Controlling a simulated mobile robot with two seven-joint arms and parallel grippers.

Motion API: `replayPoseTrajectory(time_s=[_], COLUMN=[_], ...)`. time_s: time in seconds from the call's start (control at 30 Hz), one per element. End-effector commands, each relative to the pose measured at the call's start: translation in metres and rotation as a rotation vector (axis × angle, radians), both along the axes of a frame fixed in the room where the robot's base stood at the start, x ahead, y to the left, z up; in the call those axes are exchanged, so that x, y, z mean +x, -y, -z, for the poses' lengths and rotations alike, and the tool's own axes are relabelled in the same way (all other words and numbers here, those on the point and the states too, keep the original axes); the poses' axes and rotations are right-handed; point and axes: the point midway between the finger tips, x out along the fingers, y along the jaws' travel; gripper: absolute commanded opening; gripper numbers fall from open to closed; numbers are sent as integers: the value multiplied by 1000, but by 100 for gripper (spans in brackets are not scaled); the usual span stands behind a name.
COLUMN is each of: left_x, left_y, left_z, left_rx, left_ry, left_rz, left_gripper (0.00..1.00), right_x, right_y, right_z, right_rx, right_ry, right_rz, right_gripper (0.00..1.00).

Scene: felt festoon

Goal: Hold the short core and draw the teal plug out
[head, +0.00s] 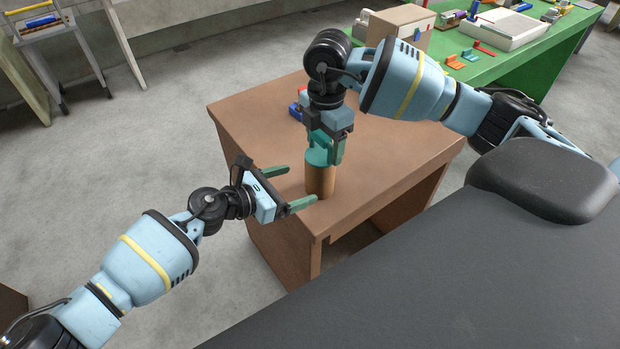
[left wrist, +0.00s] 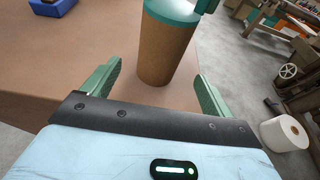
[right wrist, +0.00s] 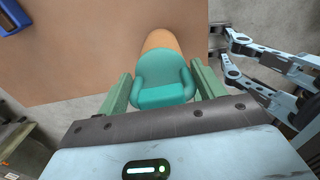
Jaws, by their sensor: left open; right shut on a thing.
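The short core (head: 320,180), a brown cardboard tube, stands upright on the brown table near its front edge. The teal plug (head: 318,155) sits in its top end; whatever is inside the core is hidden. My right gripper (head: 325,148) comes down from above and is shut on the teal plug, which also shows between its fingers in the right wrist view (right wrist: 162,82). My left gripper (head: 300,186) is open, low at the left of the core. In the left wrist view the core (left wrist: 162,52) stands upright just ahead of and between the fingertips.
A blue object (head: 295,112) lies on the brown table (head: 245,112) behind the core, with red beside it. A green table (head: 500,72) at the back right bears a cardboard box (head: 400,22), a white tray (head: 505,30) and small parts. The brown table's left part is clear.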

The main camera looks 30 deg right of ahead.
Motion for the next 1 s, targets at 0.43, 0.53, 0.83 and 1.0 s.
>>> replayPoseTrajectory(time_s=[0.43, 0.53, 0.83, 1.0], left_x=[5, 5, 5, 5], left_y=[43, 49, 57, 57], left_z=[13, 14, 18, 18], left_rx=[0, 0, 0, 0], left_ry=[0, 1, -1, 0], left_rz=[-2, -2, -1, -1], left_gripper=[86, 86, 86, 86], right_x=[0, 0, 0, 0], right_y=[0, 0, 0, 0], right_z=[0, 0, 0, 0], right_rx=[0, 0, 0, 0], right_ry=[1, 1, 1, 1], right_rz=[0, 0, 0, 0], right_gripper=[44, 44, 44, 44])
